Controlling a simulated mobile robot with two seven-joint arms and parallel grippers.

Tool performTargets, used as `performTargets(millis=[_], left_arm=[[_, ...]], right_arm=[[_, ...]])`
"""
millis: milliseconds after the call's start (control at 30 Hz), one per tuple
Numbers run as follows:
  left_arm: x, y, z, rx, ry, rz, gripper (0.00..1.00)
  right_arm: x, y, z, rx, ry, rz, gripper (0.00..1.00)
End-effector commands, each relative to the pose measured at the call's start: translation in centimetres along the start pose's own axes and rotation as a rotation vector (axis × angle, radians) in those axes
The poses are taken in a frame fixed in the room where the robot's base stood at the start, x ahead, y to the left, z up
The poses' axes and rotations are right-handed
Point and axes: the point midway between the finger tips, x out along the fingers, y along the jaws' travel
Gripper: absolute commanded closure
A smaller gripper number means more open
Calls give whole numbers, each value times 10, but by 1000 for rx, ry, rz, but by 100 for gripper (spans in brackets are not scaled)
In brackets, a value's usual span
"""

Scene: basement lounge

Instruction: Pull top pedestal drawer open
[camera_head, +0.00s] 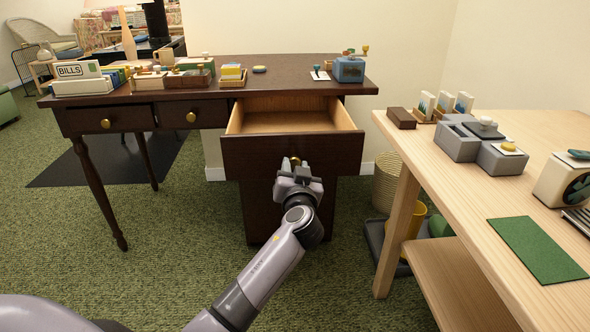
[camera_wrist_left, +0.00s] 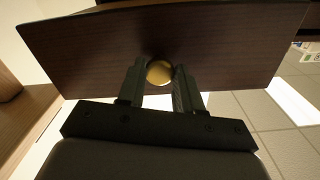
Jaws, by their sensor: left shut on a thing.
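The top pedestal drawer (camera_head: 258,155) of the dark wooden desk (camera_head: 281,68) stands well out from the desk, and its pale inside shows empty in the head view. My left gripper (camera_head: 294,164) is at the middle of the drawer front. In the left wrist view the gripper (camera_wrist_left: 160,75) is shut on the round brass knob (camera_wrist_left: 160,72), with one finger on each side of it. The dark drawer front (camera_wrist_left: 100,58) fills much of that view. My right gripper is not in view.
Two closed drawers with brass knobs (camera_head: 191,117) are on the desk's left side. A pale wooden table (camera_head: 465,215) with a green mat (camera_head: 537,249) stands close on the right. Green carpet (camera_head: 190,225) lies open in front of the desk.

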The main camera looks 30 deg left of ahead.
Motion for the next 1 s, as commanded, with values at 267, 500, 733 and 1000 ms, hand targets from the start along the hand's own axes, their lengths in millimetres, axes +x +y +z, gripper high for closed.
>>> performTargets(millis=[267, 500, 733, 1000], left_arm=[[0, 0, 0, 0, 0, -1, 39], [0, -1, -4, -1, 1, -1, 39], [0, -12, -44, -5, 3, -1, 39], [0, -29, -109, -5, 2, -1, 39]], right_arm=[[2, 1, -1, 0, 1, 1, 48], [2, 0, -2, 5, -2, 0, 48], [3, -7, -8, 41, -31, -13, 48], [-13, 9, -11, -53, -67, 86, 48]])
